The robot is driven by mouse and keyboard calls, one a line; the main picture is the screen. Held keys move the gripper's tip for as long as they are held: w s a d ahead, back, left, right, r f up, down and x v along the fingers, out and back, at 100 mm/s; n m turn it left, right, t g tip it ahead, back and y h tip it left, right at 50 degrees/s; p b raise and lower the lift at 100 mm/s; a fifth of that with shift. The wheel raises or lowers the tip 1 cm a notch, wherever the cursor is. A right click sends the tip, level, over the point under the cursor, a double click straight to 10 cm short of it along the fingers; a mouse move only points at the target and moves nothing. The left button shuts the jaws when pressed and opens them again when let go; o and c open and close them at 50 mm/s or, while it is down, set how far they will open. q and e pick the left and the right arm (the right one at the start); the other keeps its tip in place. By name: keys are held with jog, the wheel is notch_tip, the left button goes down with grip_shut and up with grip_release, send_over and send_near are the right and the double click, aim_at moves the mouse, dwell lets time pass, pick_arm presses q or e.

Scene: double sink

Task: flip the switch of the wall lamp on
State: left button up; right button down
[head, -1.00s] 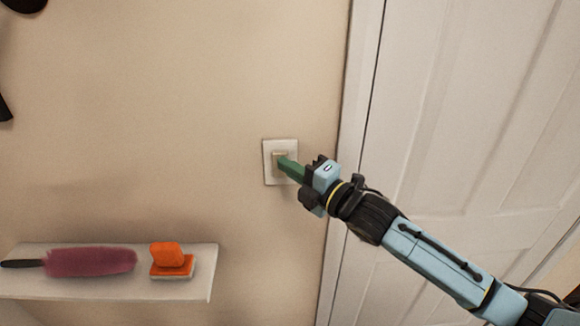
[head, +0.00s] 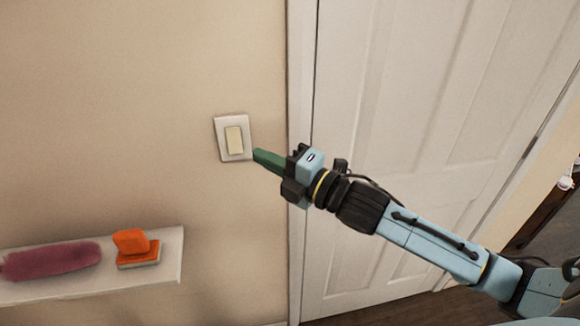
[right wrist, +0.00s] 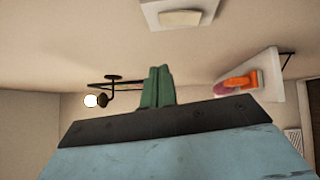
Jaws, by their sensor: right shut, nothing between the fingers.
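The wall switch (head: 234,140) has a cream rocker in a white plate on the beige wall. It also shows at the top of the right wrist view (right wrist: 179,18). My right gripper (head: 257,157) is shut and empty, its green fingers pressed together just right of and below the rocker, near the plate's lower right edge. The rocker is uncovered; I cannot tell its tilt for sure. In the right wrist view, the closed fingers (right wrist: 158,75) point past the switch, and a dark wall lamp with a bright white bulb (right wrist: 91,100) shows at left. My left gripper is out of view.
A white shelf (head: 165,268) at lower left holds a pink duster (head: 50,261) and an orange brush or sponge (head: 133,243). A white panelled door (head: 400,100) and its frame (head: 300,90) stand right of the switch. The wall above the shelf is clear.

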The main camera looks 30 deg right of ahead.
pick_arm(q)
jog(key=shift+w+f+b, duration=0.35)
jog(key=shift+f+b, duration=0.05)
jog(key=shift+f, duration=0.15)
pick_arm(e)
jog(key=shift+r+v, duration=0.2)
jog(key=shift+v, duration=0.95)
jog(key=shift+r+v, duration=0.2)
jog(key=shift+v, duration=0.95)
jog(key=shift+d, duration=0.1)
